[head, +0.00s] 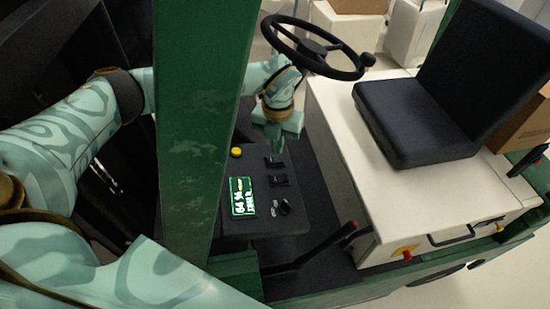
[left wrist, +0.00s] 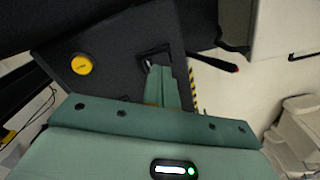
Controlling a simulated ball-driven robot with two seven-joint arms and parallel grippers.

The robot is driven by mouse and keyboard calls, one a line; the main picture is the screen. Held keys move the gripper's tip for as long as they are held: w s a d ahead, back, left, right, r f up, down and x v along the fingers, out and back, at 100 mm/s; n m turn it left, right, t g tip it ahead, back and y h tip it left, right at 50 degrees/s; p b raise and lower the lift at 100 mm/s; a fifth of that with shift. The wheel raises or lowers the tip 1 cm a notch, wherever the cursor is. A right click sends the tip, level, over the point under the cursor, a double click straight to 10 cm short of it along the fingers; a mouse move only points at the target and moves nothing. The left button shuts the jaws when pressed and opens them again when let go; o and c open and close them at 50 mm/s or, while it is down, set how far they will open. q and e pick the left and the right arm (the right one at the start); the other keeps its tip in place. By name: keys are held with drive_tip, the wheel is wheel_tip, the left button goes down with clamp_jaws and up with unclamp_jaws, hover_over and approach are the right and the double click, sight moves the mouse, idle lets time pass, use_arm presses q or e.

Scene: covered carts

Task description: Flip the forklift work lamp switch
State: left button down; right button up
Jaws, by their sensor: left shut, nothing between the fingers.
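The forklift's dark dash panel (head: 245,195) carries two black rocker switches, an upper one (head: 275,161) and a lower one (head: 279,180). I cannot read any label that tells which works the lamp. My left gripper (head: 277,146) is shut and empty, pointing down just beyond the upper switch in the head view. In the left wrist view the closed fingertips (left wrist: 158,70) are at a black switch (left wrist: 154,56) and partly cover it. I cannot tell whether they touch it. My right gripper is out of view.
A yellow button (head: 236,152), a lit green display (head: 242,197) and a black knob (head: 285,207) share the panel. A green post (head: 203,120) stands before my left arm. The steering wheel (head: 312,47) hangs above the gripper.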

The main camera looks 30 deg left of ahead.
sight(277, 160)
use_arm(q)
drive_tip(key=shift+f+b, duration=0.95)
drive_tip(key=shift+f, duration=0.55)
idle(0.8)
drive_tip(key=shift+s+r, duration=0.1)
wheel_tip(277, 160, up, 7)
drive_tip(key=p, duration=0.5)
drive_tip(key=shift+p, duration=0.35)
